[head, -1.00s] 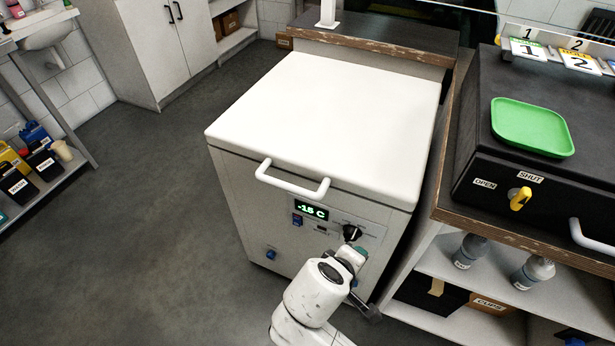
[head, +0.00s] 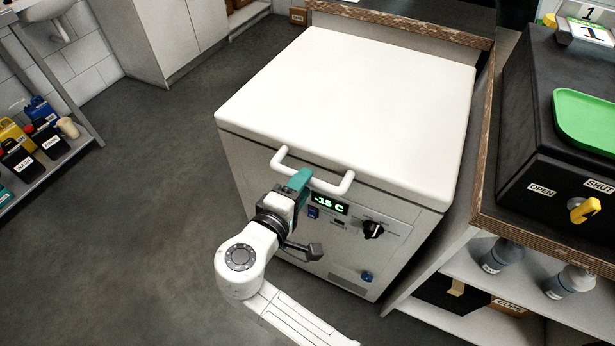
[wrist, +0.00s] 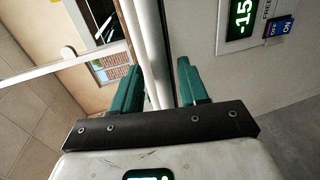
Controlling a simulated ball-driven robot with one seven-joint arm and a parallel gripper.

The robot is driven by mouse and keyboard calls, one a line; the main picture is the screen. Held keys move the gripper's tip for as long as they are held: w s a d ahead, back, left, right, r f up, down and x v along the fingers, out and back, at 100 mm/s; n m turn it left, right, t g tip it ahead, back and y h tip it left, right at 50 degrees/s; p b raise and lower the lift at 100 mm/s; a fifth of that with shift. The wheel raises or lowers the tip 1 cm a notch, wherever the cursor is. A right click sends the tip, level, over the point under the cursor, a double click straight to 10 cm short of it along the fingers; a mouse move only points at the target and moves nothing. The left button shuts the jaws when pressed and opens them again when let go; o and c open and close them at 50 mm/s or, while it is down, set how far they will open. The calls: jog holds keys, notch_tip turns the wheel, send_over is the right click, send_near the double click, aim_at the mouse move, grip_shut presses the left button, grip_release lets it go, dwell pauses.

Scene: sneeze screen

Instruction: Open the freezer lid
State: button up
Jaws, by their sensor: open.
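The white freezer lid (head: 350,95) lies shut and flat on the freezer body (head: 255,185). Its white bar handle (head: 318,183) sticks out from the front edge. My gripper (head: 298,181) is open at the handle's left-middle part, and a teal finger shows there in the head view. In the wrist view my gripper (wrist: 158,85) has one teal finger on each side of a white bar (wrist: 150,60), which looks like the handle. I cannot tell whether either finger touches it.
The freezer display (head: 330,203) and black knob (head: 373,229) sit below the handle. A counter with a black box (head: 540,110) and green tray (head: 590,122) stands close on the right. A shelf of bottles (head: 30,155) is at far left. The floor (head: 150,190) left of the freezer is clear.

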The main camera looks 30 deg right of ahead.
jog(key=shift+x, duration=1.45)
grip_shut()
